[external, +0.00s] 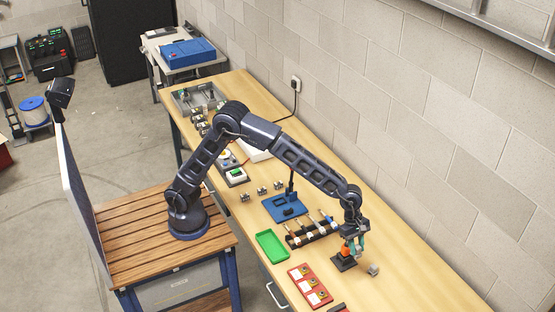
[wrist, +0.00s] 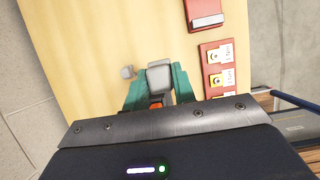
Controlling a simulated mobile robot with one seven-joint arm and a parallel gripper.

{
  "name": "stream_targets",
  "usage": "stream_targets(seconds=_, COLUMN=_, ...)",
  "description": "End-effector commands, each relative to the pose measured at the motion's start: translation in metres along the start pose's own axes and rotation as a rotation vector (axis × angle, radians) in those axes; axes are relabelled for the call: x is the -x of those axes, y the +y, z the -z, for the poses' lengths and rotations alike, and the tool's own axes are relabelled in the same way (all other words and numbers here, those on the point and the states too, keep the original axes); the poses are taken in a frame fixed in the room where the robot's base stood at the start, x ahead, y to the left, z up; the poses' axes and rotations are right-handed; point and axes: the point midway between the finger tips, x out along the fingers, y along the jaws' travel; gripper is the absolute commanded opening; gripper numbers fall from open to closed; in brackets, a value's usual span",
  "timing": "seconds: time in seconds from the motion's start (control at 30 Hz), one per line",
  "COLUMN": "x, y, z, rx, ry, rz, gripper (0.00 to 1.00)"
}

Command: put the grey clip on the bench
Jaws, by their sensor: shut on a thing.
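My gripper (external: 352,250) is low over the near right part of the bench, its teal fingers shut. In the wrist view, a grey block-like piece, which I take as the grey clip (wrist: 159,75), sits between the fingertips. An orange patch (wrist: 157,102) shows below it, between the fingers. In the external view, orange (external: 345,253) shows at the fingers with a dark shape under it; I cannot tell whether that touches the bench. The wooden bench (external: 420,285) runs along the wall.
A red tray with yellow-marked parts (external: 310,285), a green tray (external: 271,246), a dark rack (external: 312,235) and a blue stand (external: 284,207) are nearby. Bare bench lies to the right.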

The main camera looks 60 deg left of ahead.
Motion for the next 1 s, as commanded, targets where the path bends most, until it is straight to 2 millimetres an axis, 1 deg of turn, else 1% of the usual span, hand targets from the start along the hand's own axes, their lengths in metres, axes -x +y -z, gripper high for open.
stream_targets(seconds=0.07, x=0.002, y=0.005, z=0.004, rx=0.007, ry=0.0, rz=-0.003, gripper=0.04)
stream_targets(seconds=0.17, x=0.007, y=0.018, z=0.017, rx=0.029, ry=-0.001, rz=-0.011, gripper=0.04)
stream_targets(seconds=0.27, x=0.017, y=0.039, z=0.038, rx=0.064, ry=-0.002, rz=-0.025, gripper=0.04)
stream_targets(seconds=0.37, x=0.03, y=0.065, z=0.066, rx=0.109, ry=-0.003, rz=-0.043, gripper=0.04)
stream_targets(seconds=0.4, x=0.035, y=0.074, z=0.079, rx=0.127, ry=-0.003, rz=-0.05, gripper=0.04)
stream_targets(seconds=0.57, x=0.056, y=0.11, z=0.127, rx=0.199, ry=-0.004, rz=-0.079, gripper=0.04)
stream_targets(seconds=0.6, x=0.061, y=0.118, z=0.14, rx=0.217, ry=-0.004, rz=-0.086, gripper=0.04)
stream_targets(seconds=0.77, x=0.083, y=0.147, z=0.19, rx=0.289, ry=-0.005, rz=-0.114, gripper=0.04)
stream_targets(seconds=0.8, x=0.088, y=0.154, z=0.204, rx=0.307, ry=-0.006, rz=-0.121, gripper=0.04)
stream_targets(seconds=0.87, x=0.097, y=0.163, z=0.223, rx=0.334, ry=-0.006, rz=-0.133, gripper=0.04)
stream_targets(seconds=1.0, x=0.116, y=0.181, z=0.269, rx=0.396, ry=-0.007, rz=-0.159, gripper=0.04)
